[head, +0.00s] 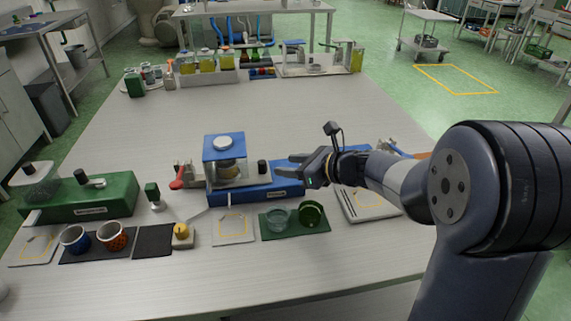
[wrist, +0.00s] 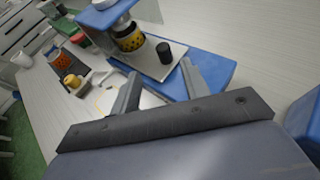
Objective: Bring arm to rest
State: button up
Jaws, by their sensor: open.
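My gripper (head: 297,170) is open and empty. In the head view it hangs above the bench, just right of the blue device with a clear chamber (head: 224,160) and over the right part of that device's blue base (head: 272,190). In the wrist view the two fingers of my gripper (wrist: 160,85) are spread apart with nothing between them. Beyond them are the device's tray with a black knob (wrist: 164,52) and a yellow-and-black jar (wrist: 128,37) inside the chamber. My arm reaches in from the right side of the head view.
A green device (head: 80,200) stands at the left. A blue cup (head: 74,239) and an orange cup (head: 112,236) sit on a dark mat. Glass dishes lie on a green mat (head: 295,220). A bottle rack (head: 208,76) stands at the back. The bench middle (head: 290,110) is clear.

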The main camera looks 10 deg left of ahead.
aim_at(265, 162)
jog(key=shift+a, duration=0.1)
jog(key=x, duration=1)
jog(key=shift+w+a+f, duration=0.2)
jog(key=shift+w, duration=0.05)
jog(key=shift+w+d, duration=0.15)
jog(key=shift+d, duration=0.4)
